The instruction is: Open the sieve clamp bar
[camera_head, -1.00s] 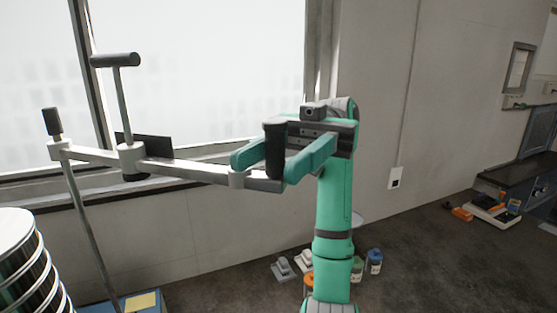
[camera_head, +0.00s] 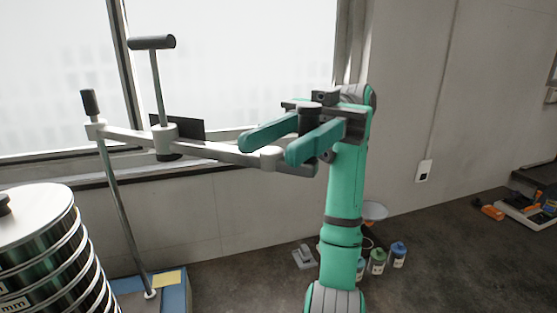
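The clamp bar (camera_head: 217,151) is a long light-grey arm in the head view. It reaches from the top of a thin steel post at the left to a dark upright handle (camera_head: 309,121) at its right end. The bar stands out to the right, clear of the sieve stack (camera_head: 50,235). A black T-handled screw (camera_head: 155,85) rises from its middle. My gripper (camera_head: 268,148) is at the handle end, its green fingers spread apart with the handle between them, near the palm. The handle's lower part is partly hidden by the right finger; contact is unclear.
The post's foot stands on a blue base (camera_head: 175,296) with a yellow label. A window and wall are behind the bar. Small bottles (camera_head: 398,254) and a grey block (camera_head: 304,256) lie on the dark worktop behind my arm.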

